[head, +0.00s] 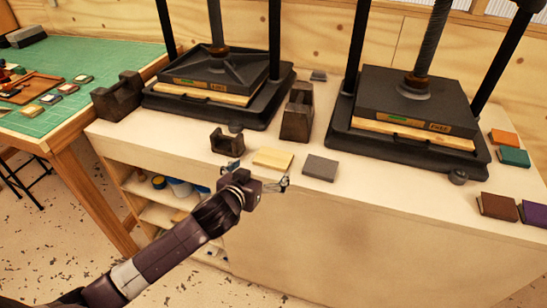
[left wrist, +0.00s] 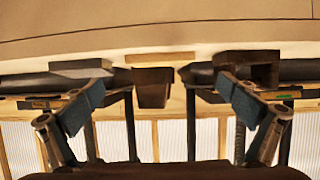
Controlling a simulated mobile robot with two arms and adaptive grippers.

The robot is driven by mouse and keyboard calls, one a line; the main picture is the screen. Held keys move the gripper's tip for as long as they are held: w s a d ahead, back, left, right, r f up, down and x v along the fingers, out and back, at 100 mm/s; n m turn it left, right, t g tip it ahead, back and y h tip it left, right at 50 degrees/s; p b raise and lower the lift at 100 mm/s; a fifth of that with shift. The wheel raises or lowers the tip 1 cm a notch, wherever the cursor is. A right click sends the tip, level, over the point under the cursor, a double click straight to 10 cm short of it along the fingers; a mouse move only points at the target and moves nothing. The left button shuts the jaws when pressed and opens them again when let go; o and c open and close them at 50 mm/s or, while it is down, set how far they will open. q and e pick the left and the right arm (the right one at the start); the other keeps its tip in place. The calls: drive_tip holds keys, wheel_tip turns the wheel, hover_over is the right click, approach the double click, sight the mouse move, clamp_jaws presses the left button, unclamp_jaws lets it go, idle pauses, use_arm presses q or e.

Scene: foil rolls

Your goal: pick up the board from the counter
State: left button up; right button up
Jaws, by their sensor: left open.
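A flat pale wooden board (head: 273,158) lies on the counter (head: 335,198) near its front edge. It shows edge-on in the left wrist view (left wrist: 160,57), which is upside down. My left gripper (head: 257,174) is open and empty at the counter's front edge, just short of the board, with its fingers spread to either side. In the left wrist view the board lies beyond and between the two fingertips (left wrist: 160,88), apart from both. My right gripper is not in view.
A grey block (head: 320,167) lies right of the board, and a dark bracket (head: 227,143) stands to its left. Two presses (head: 215,82) (head: 412,108) stand behind, with a dark weight (head: 298,112) between them. Small coloured books (head: 498,206) lie at the right.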

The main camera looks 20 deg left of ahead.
sight(274, 156)
use_arm(q)
drive_tip(key=shift+p+x, duration=0.7)
drive_tip(key=shift+x, duration=3.1)
drive_tip(key=shift+r, duration=0.1)
drive_tip(key=shift+c, duration=0.4)
drive_tip(key=c, duration=1.1)
drive_tip(key=shift+c, duration=0.4)
drive_tip(key=shift+r, duration=0.15)
